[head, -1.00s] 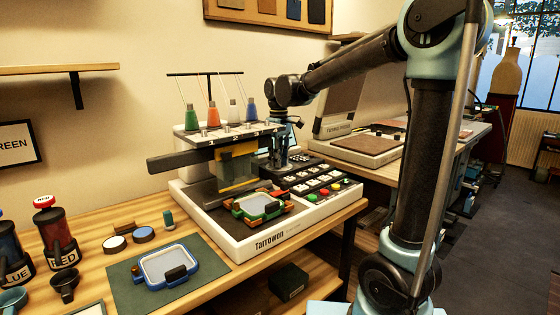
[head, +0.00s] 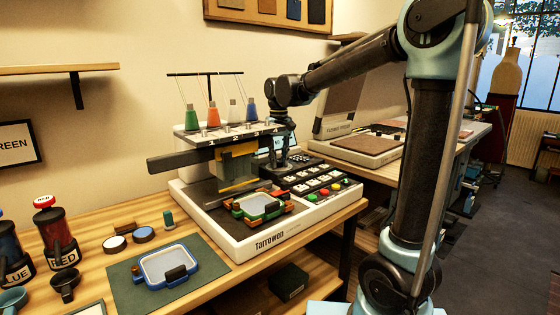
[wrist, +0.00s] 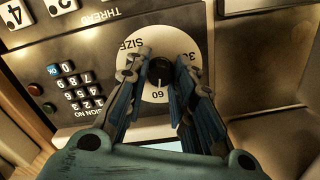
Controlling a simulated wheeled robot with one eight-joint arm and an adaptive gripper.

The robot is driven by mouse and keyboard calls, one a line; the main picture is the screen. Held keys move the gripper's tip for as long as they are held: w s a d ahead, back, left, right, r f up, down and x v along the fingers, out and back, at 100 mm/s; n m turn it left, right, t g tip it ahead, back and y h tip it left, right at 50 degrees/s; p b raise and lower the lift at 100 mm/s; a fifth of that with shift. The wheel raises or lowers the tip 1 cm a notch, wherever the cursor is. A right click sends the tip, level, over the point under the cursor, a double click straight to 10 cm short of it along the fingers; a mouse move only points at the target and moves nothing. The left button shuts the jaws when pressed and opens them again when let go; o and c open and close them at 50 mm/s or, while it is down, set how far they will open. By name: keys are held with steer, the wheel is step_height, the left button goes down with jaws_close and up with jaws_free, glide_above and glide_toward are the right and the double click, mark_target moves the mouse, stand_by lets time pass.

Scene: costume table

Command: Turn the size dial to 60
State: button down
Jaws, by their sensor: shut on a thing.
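The size dial (wrist: 158,64) shows in the wrist view as a dark knob on a round white plate marked SIZE. A 60 shows on the plate just below the knob, and a partly hidden 30 lies to the upper right. My gripper (wrist: 160,80) reaches over the plate with its blue-padded fingers on both sides of the knob, shut on it. The fingers cover parts of the scale, and I cannot clearly make out the knob's pointer. In the head view my gripper (head: 280,160) is at the embroidery machine (head: 240,240), where the dial is hidden.
A number keypad (wrist: 80,90) and the THREAD label sit beside the dial. Thread cones (head: 212,116) stand on top of the machine. A hoop (head: 262,207) and coloured buttons (head: 322,194) are in front of my gripper. A blue hoop (head: 165,266) lies on the green mat.

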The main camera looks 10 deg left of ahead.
steer(key=shift+w, duration=0.1)
stand_by(0.3)
steer(key=c, duration=1.3)
jaws_free()
step_height(320, 180, up, 12)
steer(key=shift+f, duration=0.1)
step_height(320, 180, up, 5)
steer(key=shift+m, duration=0.4)
step_height(320, 180, down, 17)
steer(key=shift+r, duration=0.1)
